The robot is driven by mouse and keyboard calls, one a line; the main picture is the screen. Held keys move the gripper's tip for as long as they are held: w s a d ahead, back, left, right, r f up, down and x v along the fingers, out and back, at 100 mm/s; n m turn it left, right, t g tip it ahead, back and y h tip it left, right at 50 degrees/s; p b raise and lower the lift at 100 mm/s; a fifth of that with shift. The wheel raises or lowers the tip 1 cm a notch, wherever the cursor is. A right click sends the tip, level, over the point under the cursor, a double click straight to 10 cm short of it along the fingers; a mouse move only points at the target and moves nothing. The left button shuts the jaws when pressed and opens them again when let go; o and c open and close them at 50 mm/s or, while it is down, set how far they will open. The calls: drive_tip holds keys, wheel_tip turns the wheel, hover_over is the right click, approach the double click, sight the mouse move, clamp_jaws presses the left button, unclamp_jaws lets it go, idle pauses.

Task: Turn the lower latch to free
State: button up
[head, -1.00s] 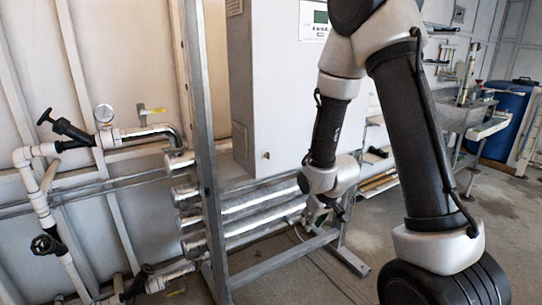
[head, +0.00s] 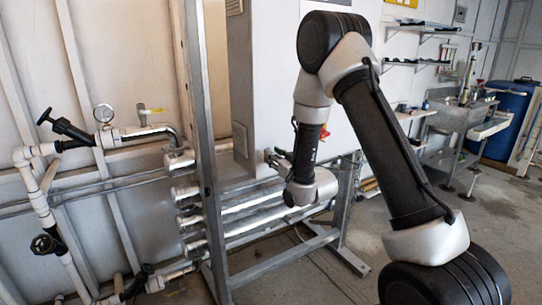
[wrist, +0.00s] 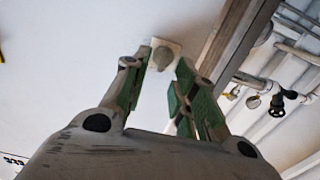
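The lower latch (wrist: 163,56) is a small rounded knob on a pale square plate. It is fixed to the white cabinet face (wrist: 75,50). In the wrist view it lies just beyond my fingertips, near the gap between them. My gripper (wrist: 164,75) is open, with green-padded fingers apart and nothing held. Contact with the latch cannot be told. In the head view my gripper (head: 276,158) is small beside the lower part of the cabinet (head: 270,80), and the latch is not clear there.
A metal frame post (head: 202,150) stands left of the cabinet. Shiny horizontal tubes (head: 255,205) run below it. White piping with black valves (head: 43,244) is at the far left. A sink bench (head: 460,115) and blue barrel (head: 507,120) stand at the back right.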

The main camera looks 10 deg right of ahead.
drive_tip(key=x, duration=0.2)
drive_tip(key=shift+w+a+f, duration=0.1)
drive_tip(key=shift+w, duration=0.15)
drive_tip(key=shift+c, duration=0.4)
clamp_jaws()
